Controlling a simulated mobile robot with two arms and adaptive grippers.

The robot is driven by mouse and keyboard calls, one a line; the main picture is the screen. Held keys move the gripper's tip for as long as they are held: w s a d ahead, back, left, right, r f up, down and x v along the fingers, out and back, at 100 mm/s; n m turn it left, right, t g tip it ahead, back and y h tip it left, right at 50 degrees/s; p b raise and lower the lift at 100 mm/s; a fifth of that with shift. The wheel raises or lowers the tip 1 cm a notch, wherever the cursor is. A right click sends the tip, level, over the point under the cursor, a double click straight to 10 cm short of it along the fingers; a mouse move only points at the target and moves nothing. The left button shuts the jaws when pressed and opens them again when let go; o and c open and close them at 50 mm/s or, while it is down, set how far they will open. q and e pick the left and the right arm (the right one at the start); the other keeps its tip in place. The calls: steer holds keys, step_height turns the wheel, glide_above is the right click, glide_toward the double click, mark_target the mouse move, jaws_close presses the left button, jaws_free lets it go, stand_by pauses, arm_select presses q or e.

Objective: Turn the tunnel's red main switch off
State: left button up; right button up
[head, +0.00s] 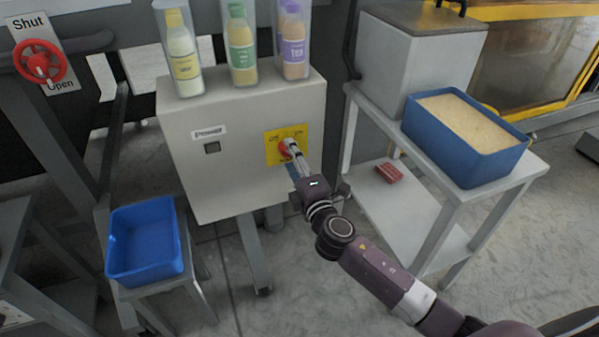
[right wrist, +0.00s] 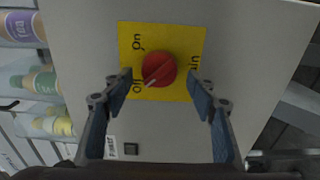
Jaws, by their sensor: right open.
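The red main switch (right wrist: 158,69) is a round red knob on a yellow plate (right wrist: 185,35) marked On, Off and Main. In the right wrist view a pale mark on the knob points down-left, toward the word Off. My right gripper (right wrist: 159,82) is open, with one finger on each side of the knob; I cannot tell whether they touch it. In the head view the right gripper (head: 292,153) is in front of the switch (head: 283,149) and hides part of it. My left gripper is not in view.
The switch is on a grey cabinet (head: 232,185) with bottles (head: 242,50) on top. A blue empty bin (head: 145,240) stands at left. A trolley (head: 425,220) with a filled blue bin (head: 487,165) stands close at right. A red handwheel (head: 40,61) is at far left.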

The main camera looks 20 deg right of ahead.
steer(key=s, duration=1)
steer(key=shift+s+d, duration=0.15)
steer(key=shift+s, duration=0.1)
